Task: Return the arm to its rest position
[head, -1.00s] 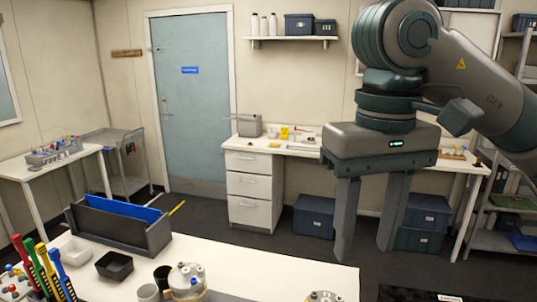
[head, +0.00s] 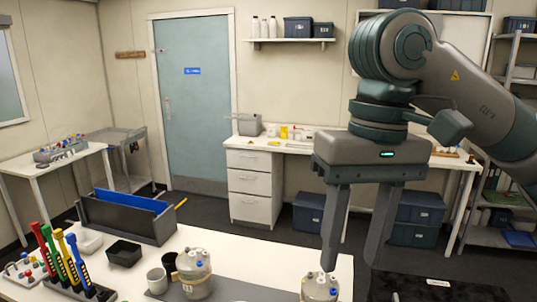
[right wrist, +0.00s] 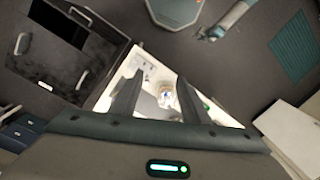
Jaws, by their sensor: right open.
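My right arm comes in from the right in the head view. Its gripper (head: 352,264) hangs fingers down, open, with nothing between the fingers. The fingers are near the right end of the white table (head: 255,262); the left fingertip overlaps a bioreactor vessel (head: 318,290) in the picture, and I cannot tell the gap between them. In the right wrist view the open fingers (right wrist: 158,80) point toward the white table and a vessel (right wrist: 168,97) on it. My left gripper is not in view.
A grey bin with a blue panel (head: 125,218) is behind. Dark floor lies right of the table.

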